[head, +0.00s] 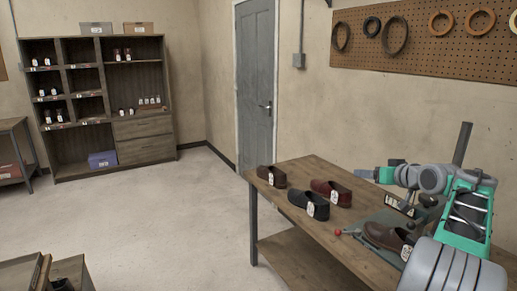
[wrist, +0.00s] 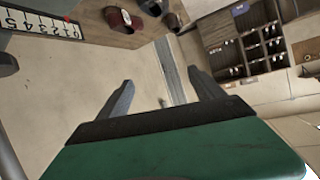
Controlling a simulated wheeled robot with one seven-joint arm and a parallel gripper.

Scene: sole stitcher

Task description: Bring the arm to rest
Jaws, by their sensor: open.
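My gripper (head: 372,174) is at the right of the head view, raised above the right part of the wooden workbench (head: 285,239). In the wrist view my gripper (wrist: 160,76) has its two grey fingers spread apart, with nothing between them. My arm folds back toward the right edge of the head view. Below it, a brown shoe (head: 384,237) sits at a grey machine (head: 357,227) with a red knob, partly hidden by my arm.
On the bench stand a brown shoe (head: 271,177), a black shoe (head: 309,204) and a dark red shoe (head: 332,191), with white tags. A shelf unit (head: 142,128) stands at the back left. A pegboard (head: 426,57) hangs behind. The middle floor is clear.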

